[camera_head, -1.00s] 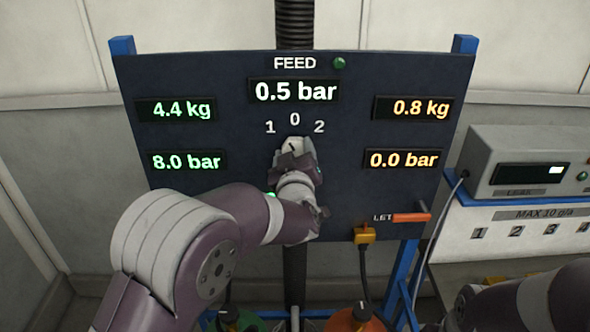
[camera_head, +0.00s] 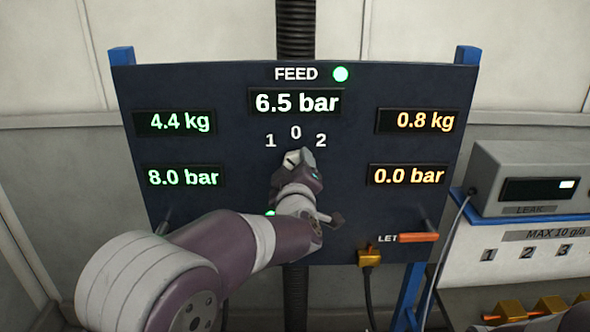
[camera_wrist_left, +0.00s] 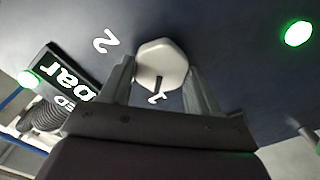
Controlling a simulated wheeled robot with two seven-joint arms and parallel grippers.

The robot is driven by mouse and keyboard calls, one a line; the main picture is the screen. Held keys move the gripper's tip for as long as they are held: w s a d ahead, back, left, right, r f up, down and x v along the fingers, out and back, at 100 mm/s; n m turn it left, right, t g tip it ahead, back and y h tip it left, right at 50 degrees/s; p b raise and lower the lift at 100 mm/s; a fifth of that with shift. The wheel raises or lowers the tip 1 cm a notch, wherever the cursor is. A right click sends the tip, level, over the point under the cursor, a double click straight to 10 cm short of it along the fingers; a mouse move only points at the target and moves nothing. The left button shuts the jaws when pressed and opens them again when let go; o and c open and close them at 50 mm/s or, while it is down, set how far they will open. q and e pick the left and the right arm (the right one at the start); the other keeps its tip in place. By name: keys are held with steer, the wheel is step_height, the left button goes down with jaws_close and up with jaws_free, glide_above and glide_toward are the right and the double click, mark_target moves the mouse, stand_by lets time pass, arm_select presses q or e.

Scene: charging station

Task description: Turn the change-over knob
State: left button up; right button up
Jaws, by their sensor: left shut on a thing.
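The change-over knob is a pale, many-sided knob (camera_wrist_left: 163,58) on the dark blue panel (camera_head: 240,220), below the FEED display (camera_head: 295,102). In the left wrist view its black mark points toward the figure 1 (camera_wrist_left: 158,98). My left gripper (camera_head: 295,163) is shut on the knob, with one finger on each side of it, and hides most of the knob in the head view. The FEED display reads 6.5 bar, and the green lamp (camera_head: 341,74) beside the word FEED is lit. My right gripper is out of view.
The left displays read 4.4 kg (camera_head: 178,123) and 8.0 bar (camera_head: 182,177); the right ones 0.8 kg (camera_head: 417,121) and 0.0 bar (camera_head: 408,175). An orange lever (camera_head: 418,238) marked LET and a yellow plug (camera_head: 369,257) are at lower right. A grey leak instrument (camera_head: 530,180) stands farther right.

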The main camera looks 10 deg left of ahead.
arm_select(q)
steer(key=o, duration=1.1)
steer(key=shift+c, duration=0.2)
steer(key=shift+s, duration=0.1)
steer(key=s+d+b, duration=0.2)
steer(key=s+b, duration=0.1)
steer(key=s, duration=0.9)
steer(key=shift+s+d, duration=0.2)
steer(key=shift+d, duration=0.05)
